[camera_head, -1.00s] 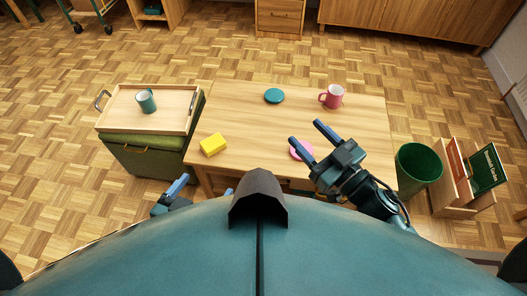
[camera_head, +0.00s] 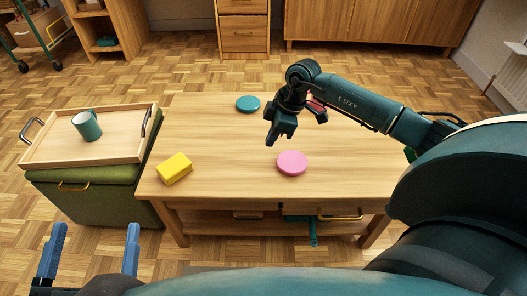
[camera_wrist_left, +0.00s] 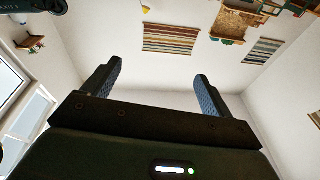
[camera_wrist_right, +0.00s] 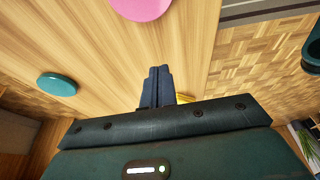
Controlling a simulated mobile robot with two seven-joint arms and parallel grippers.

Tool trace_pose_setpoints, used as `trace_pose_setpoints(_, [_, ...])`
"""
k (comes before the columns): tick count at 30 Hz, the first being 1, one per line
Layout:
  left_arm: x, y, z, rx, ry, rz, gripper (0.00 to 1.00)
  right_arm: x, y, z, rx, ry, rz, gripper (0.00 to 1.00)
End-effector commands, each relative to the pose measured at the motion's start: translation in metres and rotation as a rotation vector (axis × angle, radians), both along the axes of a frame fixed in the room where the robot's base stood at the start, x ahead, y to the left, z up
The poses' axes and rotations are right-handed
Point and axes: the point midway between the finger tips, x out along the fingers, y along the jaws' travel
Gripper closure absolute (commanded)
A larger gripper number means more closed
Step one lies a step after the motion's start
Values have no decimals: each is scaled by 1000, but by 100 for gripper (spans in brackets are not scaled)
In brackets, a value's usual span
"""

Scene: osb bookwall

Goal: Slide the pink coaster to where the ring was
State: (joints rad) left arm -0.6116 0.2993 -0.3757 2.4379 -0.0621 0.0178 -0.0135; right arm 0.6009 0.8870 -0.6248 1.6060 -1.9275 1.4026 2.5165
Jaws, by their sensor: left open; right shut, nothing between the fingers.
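The pink coaster (camera_head: 292,162) lies flat on the wooden table near its front edge. It also shows at the top of the right wrist view (camera_wrist_right: 140,8). My right gripper (camera_head: 272,140) is shut and empty, pointing down just behind and left of the pink coaster, with a visible gap between them. Its closed fingers show in the right wrist view (camera_wrist_right: 157,72). My left gripper (camera_head: 95,228) is open and empty, low at the left, in front of the table and away from it. I see no ring in any view.
A teal coaster (camera_head: 248,103) lies further back on the table (camera_head: 220,150). A yellow block (camera_head: 175,168) sits at the front left. A tray (camera_head: 50,155) with a teal mug (camera_head: 87,125) stands left.

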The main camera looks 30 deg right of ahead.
Motion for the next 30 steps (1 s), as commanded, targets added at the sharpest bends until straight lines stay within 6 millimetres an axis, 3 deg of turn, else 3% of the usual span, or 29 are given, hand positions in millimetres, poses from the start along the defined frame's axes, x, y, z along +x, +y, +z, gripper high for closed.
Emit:
trace_pose_setpoints(6, [2, -2, -1, -34, -38, -22, 15, 6, 14, -45, 6, 2, 6, 100])
trace_pose_setpoints(13, [11, 2, 30, -10, -280, -29, 15, 15, 28, -91, 6, 0, 5, 100])
trace_pose_setpoints(21, [11, 4, 52, 7, -428, -33, 15, -3, -2, -88, 4, -1, 6, 100])
trace_pose_setpoints(30, [10, 4, 57, 9, -456, -33, 15, -6, -7, -85, 6, -1, 6, 100])
